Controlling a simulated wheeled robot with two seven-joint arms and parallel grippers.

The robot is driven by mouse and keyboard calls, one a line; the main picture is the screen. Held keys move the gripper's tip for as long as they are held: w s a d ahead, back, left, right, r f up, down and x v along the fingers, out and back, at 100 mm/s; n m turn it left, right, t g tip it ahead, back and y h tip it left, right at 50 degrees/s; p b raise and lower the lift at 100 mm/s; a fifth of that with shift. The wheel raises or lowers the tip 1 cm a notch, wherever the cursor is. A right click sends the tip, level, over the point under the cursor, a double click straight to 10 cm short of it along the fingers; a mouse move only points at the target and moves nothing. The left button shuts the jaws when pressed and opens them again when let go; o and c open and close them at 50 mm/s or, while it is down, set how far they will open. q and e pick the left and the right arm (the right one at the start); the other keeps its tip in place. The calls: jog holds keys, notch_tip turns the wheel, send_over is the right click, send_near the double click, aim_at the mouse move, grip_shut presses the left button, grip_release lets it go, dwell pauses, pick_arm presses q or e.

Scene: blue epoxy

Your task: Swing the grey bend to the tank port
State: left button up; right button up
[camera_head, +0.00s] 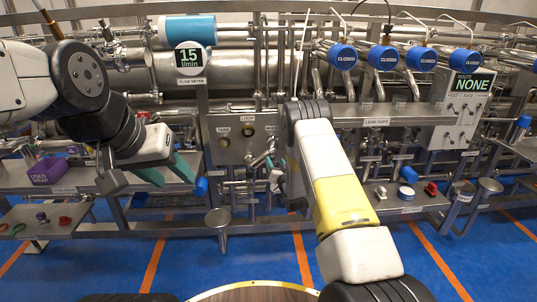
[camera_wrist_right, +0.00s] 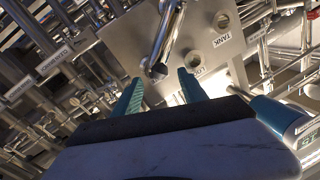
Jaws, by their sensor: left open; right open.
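The grey bend (camera_head: 262,157) is a short metal tube in front of the lower right part of the port panel in the head view. In the right wrist view the bend (camera_wrist_right: 167,38) runs down from the top edge, its near end between and just beyond the fingertips. The tank port (camera_wrist_right: 222,20) is a round hole beside its TANK label; it also shows at the panel's left in the head view (camera_head: 223,131). My right gripper (camera_wrist_right: 158,84) is open around the bend's near end; contact is unclear. My left gripper (camera_head: 172,170) is open and empty, left of the panel.
The loop port (camera_head: 248,130) is right of the tank port. Blue-capped "CLOSED" valves (camera_head: 342,56) line the upper right. A purple wrap box (camera_head: 50,172) sits on the left shelf. A round metal cup (camera_head: 218,218) stands low in front. Pipes crowd the space around the panel.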

aim_at(273, 159)
jog(key=w, duration=0.3)
jog(key=w+a, duration=0.1)
jog(key=w, duration=0.1)
jog(key=shift+w, duration=0.1)
grip_shut()
dwell(1.3)
